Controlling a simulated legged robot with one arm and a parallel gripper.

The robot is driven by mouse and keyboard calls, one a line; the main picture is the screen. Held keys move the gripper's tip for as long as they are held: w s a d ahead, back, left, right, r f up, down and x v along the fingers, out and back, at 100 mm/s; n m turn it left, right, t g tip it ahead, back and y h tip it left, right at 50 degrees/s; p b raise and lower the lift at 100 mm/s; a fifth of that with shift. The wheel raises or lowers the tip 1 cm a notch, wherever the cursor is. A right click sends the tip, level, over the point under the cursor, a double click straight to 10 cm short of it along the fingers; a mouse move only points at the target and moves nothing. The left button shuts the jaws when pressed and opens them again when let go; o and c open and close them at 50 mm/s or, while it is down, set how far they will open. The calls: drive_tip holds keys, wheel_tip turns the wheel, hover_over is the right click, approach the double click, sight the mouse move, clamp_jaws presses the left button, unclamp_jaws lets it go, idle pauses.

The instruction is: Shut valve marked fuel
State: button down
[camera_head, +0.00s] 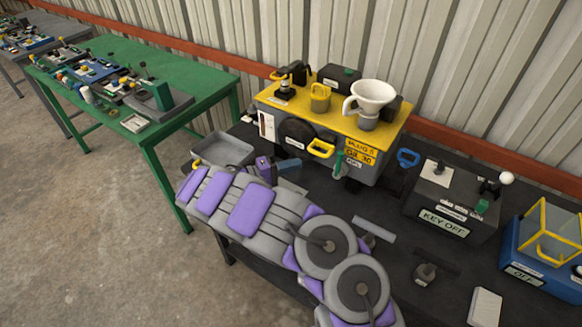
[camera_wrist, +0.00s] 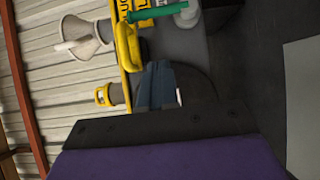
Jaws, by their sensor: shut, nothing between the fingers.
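A yellow-topped grey machine (camera_head: 375,178) stands on the dark bench. A green lever (camera_head: 340,163) hangs on its front, next to a small white label (camera_head: 353,162) too small to read surely. The green lever also shows at the top of the wrist view (camera_wrist: 158,13), with the yellow handle (camera_wrist: 130,45) beside it. My gripper (camera_head: 298,163) is shut and empty in front of the machine, left of the green lever and apart from it in the head view. Its dark blue-grey fingers (camera_wrist: 158,68) point toward the machine's front in the wrist view.
The yellow handle (camera_head: 321,148) sticks out close to my fingers. A white funnel (camera_head: 370,97) stands on top. A grey tray (camera_head: 222,151) lies left, a blue handle (camera_head: 408,158) right. A KEY OFF box (camera_head: 450,208) and a blue box (camera_head: 550,265) stand farther right.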

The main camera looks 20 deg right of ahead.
sight(339, 164)
drive_tip(key=s+d+b, duration=0.1)
drive_tip(key=s+d, duration=0.1)
drive_tip(key=d, duration=0.7)
drive_tip(key=shift+d, duration=0.3)
drive_tip(key=shift+b, duration=0.3)
drive_tip(key=shift+d, duration=0.1)
drive_tip(key=shift+s+r+m, duration=0.15)
drive_tip(key=shift+s+m, duration=0.1)
drive_tip(key=shift+m, duration=0.15)
